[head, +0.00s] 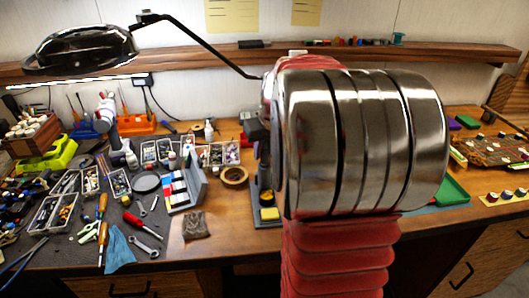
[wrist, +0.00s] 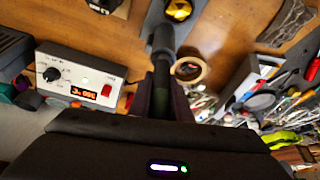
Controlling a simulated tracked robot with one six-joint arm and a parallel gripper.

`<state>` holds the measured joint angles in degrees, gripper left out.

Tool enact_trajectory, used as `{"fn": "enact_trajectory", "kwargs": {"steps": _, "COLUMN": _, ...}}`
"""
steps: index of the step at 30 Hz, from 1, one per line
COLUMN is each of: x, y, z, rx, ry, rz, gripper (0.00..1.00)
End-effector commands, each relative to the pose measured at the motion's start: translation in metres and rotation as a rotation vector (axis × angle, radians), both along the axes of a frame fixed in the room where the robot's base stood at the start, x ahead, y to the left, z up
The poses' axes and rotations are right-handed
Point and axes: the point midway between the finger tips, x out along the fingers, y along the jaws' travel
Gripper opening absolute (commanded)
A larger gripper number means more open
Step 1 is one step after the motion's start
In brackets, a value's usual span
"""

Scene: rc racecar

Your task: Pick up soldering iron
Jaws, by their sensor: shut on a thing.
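The soldering iron (wrist: 163,42) shows in the wrist view as a dark, slim shaft with a thicker end, pointing up the picture. My gripper (wrist: 163,100) is shut on it, with dark fingers on both sides of the shaft. The rest of the iron is hidden between the fingers and behind the gripper body.
A soldering station (wrist: 82,78) with a lit display stands left of the gripper. A tape roll (head: 234,175) lies on the wooden bench, beside a grey stand with a yellow pad (head: 269,214). Tools and part trays crowd the left; a lamp (head: 85,47) hangs above.

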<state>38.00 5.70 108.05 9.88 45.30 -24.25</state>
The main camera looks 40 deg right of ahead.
Motion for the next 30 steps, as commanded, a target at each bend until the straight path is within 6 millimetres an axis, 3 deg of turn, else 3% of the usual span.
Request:
{"fn": "enact_trajectory", "kwargs": {"steps": 8, "x": 0.001, "y": -0.001, "z": 0.035, "rx": -0.004, "ry": -0.004, "rz": 0.000, "gripper": 0.00}}
{"fn": "enact_trajectory", "kwargs": {"steps": 24, "x": 0.001, "y": 0.000, "z": 0.155, "rx": -0.003, "ry": -0.003, "rz": 0.000, "gripper": 0.00}}
{"fn": "enact_trajectory", "kwargs": {"steps": 30, "x": 0.000, "y": 0.000, "z": 0.174, "rx": -0.001, "ry": -0.001, "rz": 0.000, "gripper": 0.00}}
